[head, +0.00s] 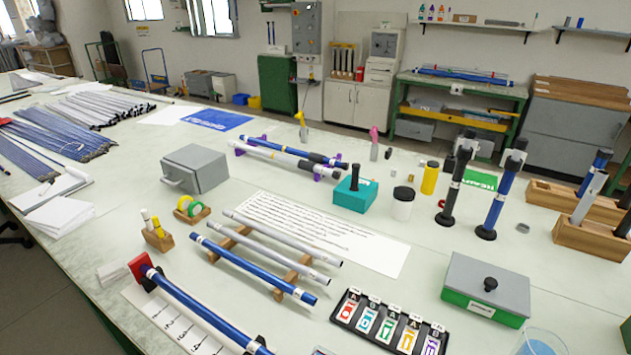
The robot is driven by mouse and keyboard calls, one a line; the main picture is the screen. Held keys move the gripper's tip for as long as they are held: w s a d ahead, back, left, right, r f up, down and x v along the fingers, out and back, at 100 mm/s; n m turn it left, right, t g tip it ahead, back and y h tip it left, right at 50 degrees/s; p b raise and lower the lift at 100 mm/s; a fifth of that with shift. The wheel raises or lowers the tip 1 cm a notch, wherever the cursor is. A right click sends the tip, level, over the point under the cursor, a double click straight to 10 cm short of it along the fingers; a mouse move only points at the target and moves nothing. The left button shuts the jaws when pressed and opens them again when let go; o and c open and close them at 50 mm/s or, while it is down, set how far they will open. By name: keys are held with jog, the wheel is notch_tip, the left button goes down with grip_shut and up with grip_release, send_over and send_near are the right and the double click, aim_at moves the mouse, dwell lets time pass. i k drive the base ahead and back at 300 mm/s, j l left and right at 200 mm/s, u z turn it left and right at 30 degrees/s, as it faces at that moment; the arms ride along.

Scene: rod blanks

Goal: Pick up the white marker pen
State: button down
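A small wooden holder (158,241) stands at the front left of the long pale table. Two short pens stand upright in it. One looks whitish (147,221) and the other looks yellow and white (157,226). They are too small to tell for sure whether one is the white marker pen. No other clear white marker pen shows. My gripper is not in view.
Tape rolls (187,206) stand right of the holder, with a grey metal box (195,168) behind. Blue and grey rods lie on wooden rests (230,237). A long blue rod (205,312) lies in front. Upright black and blue rods (497,195) stand at right.

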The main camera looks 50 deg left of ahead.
aim_at(144, 212)
jog(key=u, duration=1.25)
jog(key=i+j+u, duration=0.25)
jog(key=u, duration=0.2)
jog(key=i+u, duration=0.5)
